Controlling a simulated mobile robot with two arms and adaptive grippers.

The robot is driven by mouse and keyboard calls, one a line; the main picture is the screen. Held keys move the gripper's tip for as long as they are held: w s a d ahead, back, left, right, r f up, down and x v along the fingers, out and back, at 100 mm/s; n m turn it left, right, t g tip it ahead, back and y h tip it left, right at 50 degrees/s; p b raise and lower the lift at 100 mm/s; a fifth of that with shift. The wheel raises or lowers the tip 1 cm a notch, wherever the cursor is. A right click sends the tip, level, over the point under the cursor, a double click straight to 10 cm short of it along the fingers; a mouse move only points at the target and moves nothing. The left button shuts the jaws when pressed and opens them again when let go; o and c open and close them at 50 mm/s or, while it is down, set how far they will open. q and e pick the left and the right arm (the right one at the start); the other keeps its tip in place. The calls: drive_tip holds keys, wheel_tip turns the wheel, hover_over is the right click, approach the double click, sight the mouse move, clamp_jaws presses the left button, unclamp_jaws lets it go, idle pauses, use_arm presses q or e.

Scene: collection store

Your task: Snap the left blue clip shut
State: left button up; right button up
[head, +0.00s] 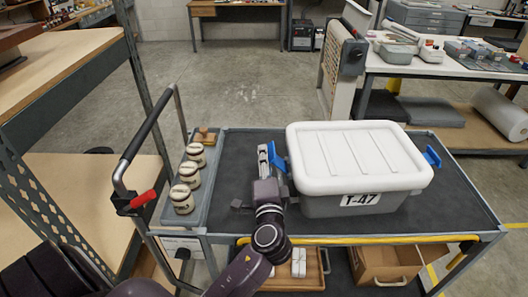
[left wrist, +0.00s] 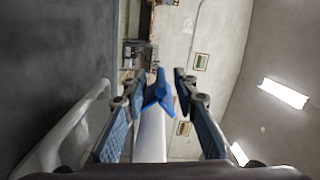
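A grey box (head: 335,207) with a white lid (head: 350,155) and a "T-47" label stands on the cart. Its left blue clip (head: 277,158) sticks up and out from the box's left side, swung away from the lid. The right blue clip (head: 432,156) also stands out from the right side. My left gripper (head: 266,150) is just left of the left clip. In the left wrist view, its two fingers (left wrist: 160,76) are apart, with the blue clip (left wrist: 158,98) showing between them; I cannot tell whether they touch it. My right gripper is not in view.
The cart top (head: 240,145) is dark and bare around the box. A grey tray (head: 208,180) with several lidded jars (head: 184,199) lies along its left edge. A push handle (head: 143,141) rises at the left. A cardboard box (head: 388,264) is on the lower shelf.

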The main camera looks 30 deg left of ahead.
use_arm(q)
drive_tip(key=v, duration=0.8)
drive_tip(key=shift+s, duration=0.2)
drive_tip(key=shift+d, duration=0.1)
